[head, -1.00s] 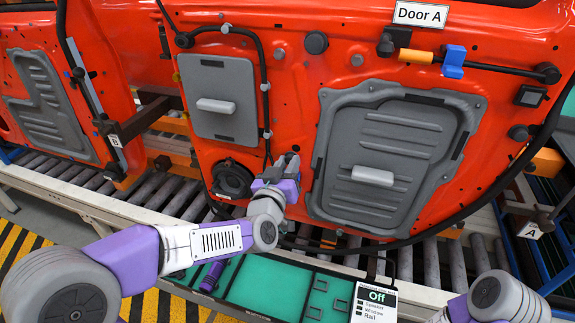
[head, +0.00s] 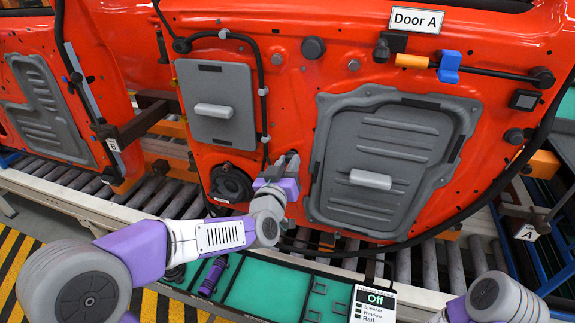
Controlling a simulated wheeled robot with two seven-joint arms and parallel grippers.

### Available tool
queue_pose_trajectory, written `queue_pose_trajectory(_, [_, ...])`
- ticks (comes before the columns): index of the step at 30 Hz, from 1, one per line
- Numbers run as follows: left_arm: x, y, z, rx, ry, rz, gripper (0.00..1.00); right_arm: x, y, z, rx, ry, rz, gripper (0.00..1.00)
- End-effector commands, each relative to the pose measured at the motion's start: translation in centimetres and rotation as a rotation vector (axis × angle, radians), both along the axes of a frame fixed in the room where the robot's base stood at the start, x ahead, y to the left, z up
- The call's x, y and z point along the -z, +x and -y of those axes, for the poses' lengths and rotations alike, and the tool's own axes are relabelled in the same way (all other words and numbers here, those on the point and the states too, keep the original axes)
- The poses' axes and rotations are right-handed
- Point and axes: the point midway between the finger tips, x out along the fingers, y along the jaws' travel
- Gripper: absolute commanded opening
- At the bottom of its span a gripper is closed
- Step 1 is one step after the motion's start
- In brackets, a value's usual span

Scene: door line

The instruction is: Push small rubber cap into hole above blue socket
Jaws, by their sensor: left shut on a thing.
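A blue block (head: 449,67), which looks like the blue socket, sits at the upper right of the red door, beside an orange cylinder (head: 411,61). I cannot make out the hole above it. My left gripper (head: 289,160) is at the lower middle of the door, between the round black speaker and the large grey panel. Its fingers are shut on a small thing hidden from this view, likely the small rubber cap. I cannot tell whether it touches the door. My right gripper is out of view.
The red door (head: 330,78) stands over a roller conveyor (head: 170,197). A large grey panel (head: 400,130) with a light handle is right of my left gripper. A black cable (head: 505,190) runs along the door's lower right. A green tray (head: 265,285) lies in front.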

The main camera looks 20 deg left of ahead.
Motion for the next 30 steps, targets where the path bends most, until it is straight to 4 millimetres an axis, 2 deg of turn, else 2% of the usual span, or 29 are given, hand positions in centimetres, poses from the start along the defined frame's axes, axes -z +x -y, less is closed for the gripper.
queue_pose_trajectory(30, [0.0,1.7,0.0,-0.001,0.000,0.002,0.00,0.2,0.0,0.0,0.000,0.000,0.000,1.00])
